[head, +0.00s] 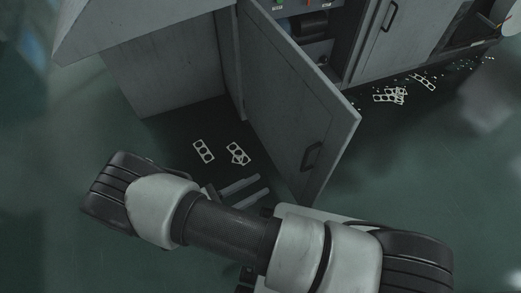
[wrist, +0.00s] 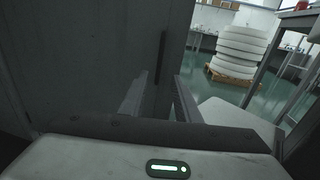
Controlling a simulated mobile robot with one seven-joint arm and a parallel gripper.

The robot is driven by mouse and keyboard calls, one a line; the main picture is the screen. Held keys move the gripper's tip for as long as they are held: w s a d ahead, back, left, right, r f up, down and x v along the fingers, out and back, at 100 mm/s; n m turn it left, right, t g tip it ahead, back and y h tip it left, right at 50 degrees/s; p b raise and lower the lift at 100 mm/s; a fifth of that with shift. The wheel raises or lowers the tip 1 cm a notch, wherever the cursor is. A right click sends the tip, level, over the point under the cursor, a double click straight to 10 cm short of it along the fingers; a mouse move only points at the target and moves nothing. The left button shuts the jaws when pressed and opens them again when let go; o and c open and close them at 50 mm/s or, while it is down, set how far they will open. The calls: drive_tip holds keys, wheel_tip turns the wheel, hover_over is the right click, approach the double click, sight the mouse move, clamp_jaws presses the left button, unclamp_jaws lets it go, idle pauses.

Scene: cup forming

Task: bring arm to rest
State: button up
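My arm (head: 235,228) stretches across the bottom of the head view, low in front of a grey machine cabinet. My gripper (head: 262,185) shows just beyond the arm, with two grey fingers apart and nothing between them. In the wrist view, my gripper (wrist: 160,82) also has its fingers apart and empty. The grey cabinet door (head: 290,115) stands open beyond the gripper, with a dark handle (head: 311,155) near its free edge. A grey panel (wrist: 100,60) fills the left of the wrist view close to the fingers. I cannot tell whether they touch.
White punched strips (head: 204,151) lie on the floor by the cabinet (head: 165,75). More strips (head: 390,96) and small scraps lie at the right. The wrist view shows a white stack (wrist: 238,52) on a wooden pallet (wrist: 232,77). Green floor (head: 45,220) is clear at the left.

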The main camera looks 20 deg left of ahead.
drive_tip(key=w+d+r+m+g+y, duration=0.25)
drive_tip(key=r+m+g, duration=0.2)
drive_tip(key=r, duration=0.25)
drive_tip(key=w+d+r+m+g+y, duration=0.1)
drive_tip(key=w+d+r+m+g, duration=0.3)
drive_tip(key=r, duration=0.4)
drive_tip(key=w+d+r+m+g+y, duration=0.1)
drive_tip(key=w+d+r+m+g, duration=0.15)
drive_tip(key=r+m+g, duration=0.35)
drive_tip(key=s+d+r+m+t+y, duration=0.35)
drive_tip(key=d+r+m, duration=0.25)
drive_tip(key=d+r, duration=0.25)
drive_tip(key=s+d+r+m+t+y, duration=0.2)
drive_tip(key=d+r+m+t+y, duration=0.25)
drive_tip(key=d+r+m, duration=0.35)
wheel_tip(320, 180, up, 25)
drive_tip(key=a+n+p, duration=0.1)
drive_tip(key=p, duration=2.2)
drive_tip(key=shift+g+p, duration=0.35)
drive_tip(key=shift+p, duration=0.05)
